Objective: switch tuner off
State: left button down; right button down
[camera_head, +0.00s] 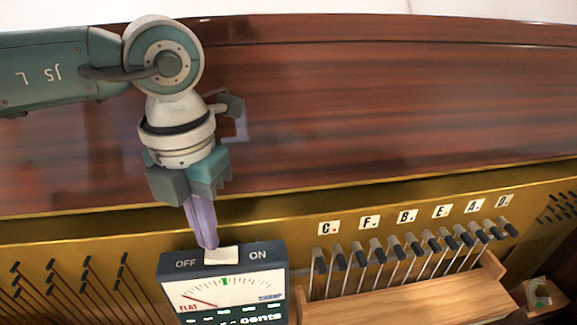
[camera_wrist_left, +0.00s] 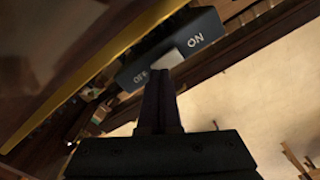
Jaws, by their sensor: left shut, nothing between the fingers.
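The tuner (camera_head: 225,290) is a dark box at the lower left of the head view, with a white dial face and a needle on the FLAT side. Its top carries the words OFF and ON with a pale switch (camera_head: 221,256) between them. My left gripper (camera_head: 210,246) is shut and empty, its purple fingers pointing down at the OFF-side end of the switch. In the left wrist view the fingertips (camera_wrist_left: 160,72) meet or nearly meet the pale switch (camera_wrist_left: 167,60); I cannot tell if they touch. My right gripper is not in view.
A gold rail (camera_head: 300,222) and a glossy brown wood panel (camera_head: 380,110) lie behind the tuner. Several tuning pins (camera_head: 400,250) stand to the right beside a wooden block (camera_head: 420,300). Strings and pins (camera_head: 85,280) lie to the left.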

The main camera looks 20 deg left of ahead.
aim_at(212, 253)
pick_arm(q)
jog(key=shift+f+b, duration=0.9)
jog(key=shift+f, duration=0.1)
dwell(0.9)
jog(key=shift+r, duration=0.1)
notch_tip(212, 253, up, 7)
jog(key=p, duration=0.5)
jog(key=shift+p, duration=0.4)
